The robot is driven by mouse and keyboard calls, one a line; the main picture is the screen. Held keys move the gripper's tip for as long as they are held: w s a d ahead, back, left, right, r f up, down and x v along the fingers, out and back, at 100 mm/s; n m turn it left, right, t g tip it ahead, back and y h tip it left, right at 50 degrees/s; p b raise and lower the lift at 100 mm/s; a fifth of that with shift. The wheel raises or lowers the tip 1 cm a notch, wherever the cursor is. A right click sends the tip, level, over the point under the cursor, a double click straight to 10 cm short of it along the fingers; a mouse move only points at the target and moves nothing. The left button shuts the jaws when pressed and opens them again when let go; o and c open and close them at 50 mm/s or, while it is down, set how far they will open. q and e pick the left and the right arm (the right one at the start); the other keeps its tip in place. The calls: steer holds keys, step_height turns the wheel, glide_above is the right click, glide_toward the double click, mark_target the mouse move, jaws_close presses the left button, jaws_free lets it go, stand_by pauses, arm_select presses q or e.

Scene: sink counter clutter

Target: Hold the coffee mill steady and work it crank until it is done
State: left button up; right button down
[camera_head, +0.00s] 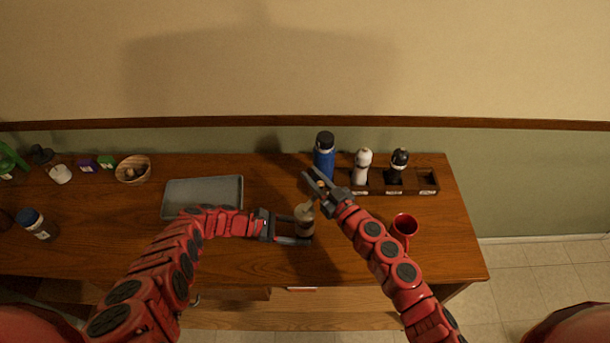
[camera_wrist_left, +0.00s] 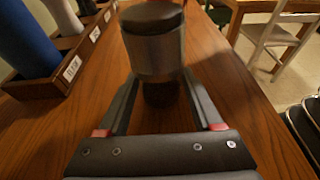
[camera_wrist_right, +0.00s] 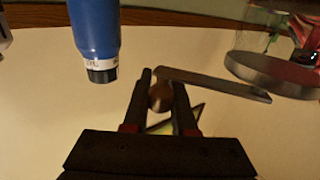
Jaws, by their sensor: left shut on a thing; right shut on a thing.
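The coffee mill (camera_head: 304,226), a small cylinder, stands on the wooden counter near its front middle. My left gripper (camera_head: 302,229) is shut on its body from the left. In the left wrist view the mill's metal body (camera_wrist_left: 155,55) with its dark end is between the fingers. My right gripper (camera_head: 314,181) is above and behind the mill, shut on the round brown crank knob (camera_wrist_right: 160,97). In the right wrist view the flat crank arm (camera_wrist_right: 215,83) runs from the knob toward the mill's round top (camera_wrist_right: 272,74). Part of the mill is hidden by my left fingers.
A blue bottle (camera_head: 324,160) stands close behind my right gripper. A wooden rack (camera_head: 412,187) at the back right holds a white mill (camera_head: 362,166) and a black mill (camera_head: 397,166). A red mug (camera_head: 405,225) is right of my right arm. A grey tray (camera_head: 203,193) lies left.

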steer(key=m+h, duration=0.1)
steer(key=d+t+h, duration=0.1)
steer(key=shift+s+m+h, duration=0.3)
steer(key=shift+m, duration=0.1)
steer(key=s+d+m+h, duration=0.1)
steer(key=m+h, duration=0.1)
steer(key=h, duration=0.1)
steer(key=s+d+f+m+t+h, duration=0.1)
steer(key=m+h, duration=0.1)
steer(key=h, duration=0.1)
steer(key=s+d+m+t+h, duration=0.1)
steer(key=m+h, duration=0.1)
steer(key=h, duration=0.1)
steer(key=shift+s+d+f, duration=0.15)
steer(key=shift+d+f, duration=0.05)
steer(key=shift+d, duration=0.05)
steer(key=shift+r+h, duration=0.15)
steer(key=shift+h, duration=0.15)
steer(key=shift+r+m, duration=0.3)
steer(key=shift+r, duration=0.1)
steer(key=shift+d+r, duration=0.1)
steer(key=shift+r, duration=0.05)
